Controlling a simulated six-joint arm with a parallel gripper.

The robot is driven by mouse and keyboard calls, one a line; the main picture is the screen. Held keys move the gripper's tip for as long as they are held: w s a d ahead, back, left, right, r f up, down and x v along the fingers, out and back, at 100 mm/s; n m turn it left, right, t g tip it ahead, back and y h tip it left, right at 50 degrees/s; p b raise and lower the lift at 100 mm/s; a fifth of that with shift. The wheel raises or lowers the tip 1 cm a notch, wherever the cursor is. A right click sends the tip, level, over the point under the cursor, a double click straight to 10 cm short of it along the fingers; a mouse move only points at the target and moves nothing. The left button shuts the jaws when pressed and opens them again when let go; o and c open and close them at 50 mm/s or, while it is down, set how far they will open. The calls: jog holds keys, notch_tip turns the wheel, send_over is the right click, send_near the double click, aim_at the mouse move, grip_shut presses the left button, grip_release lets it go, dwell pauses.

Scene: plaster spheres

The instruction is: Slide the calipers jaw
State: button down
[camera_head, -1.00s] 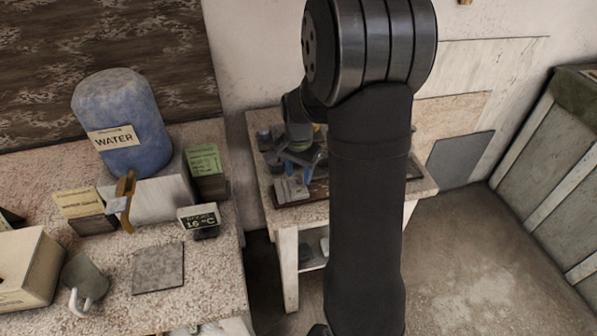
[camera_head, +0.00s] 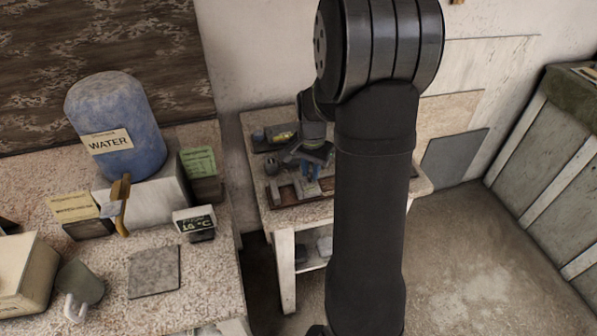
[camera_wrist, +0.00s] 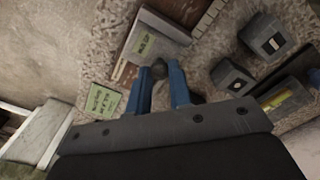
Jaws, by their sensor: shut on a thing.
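The calipers (camera_head: 285,191) lie on a brown board on the small table, with grey jaws. In the wrist view, a grey plate with a green label (camera_wrist: 147,45) and a ruled strip (camera_wrist: 208,18) appear to be part of them. My gripper (camera_wrist: 159,72) has blue fingers shut on a dark round knob (camera_wrist: 158,69), which seems to belong to the sliding jaw. In the head view my gripper (camera_head: 312,171) is low over the calipers' right part. My arm hides the table's right side.
Dark blocks (camera_wrist: 232,78) stand beside the calipers. A dark tray holds a yellow item (camera_wrist: 277,100). A green note (camera_wrist: 98,95) lies near the table's edge. On the left bench are a blue water drum (camera_head: 115,125) and a small display (camera_head: 195,222).

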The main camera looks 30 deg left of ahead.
jog(key=shift+w+d, duration=0.2)
jog(key=shift+d, duration=0.05)
jog(key=c, duration=1.3)
grip_release()
notch_tip(320, 180, up, 18)
jog(key=shift+f, duration=0.25)
jog(key=shift+f, duration=0.1)
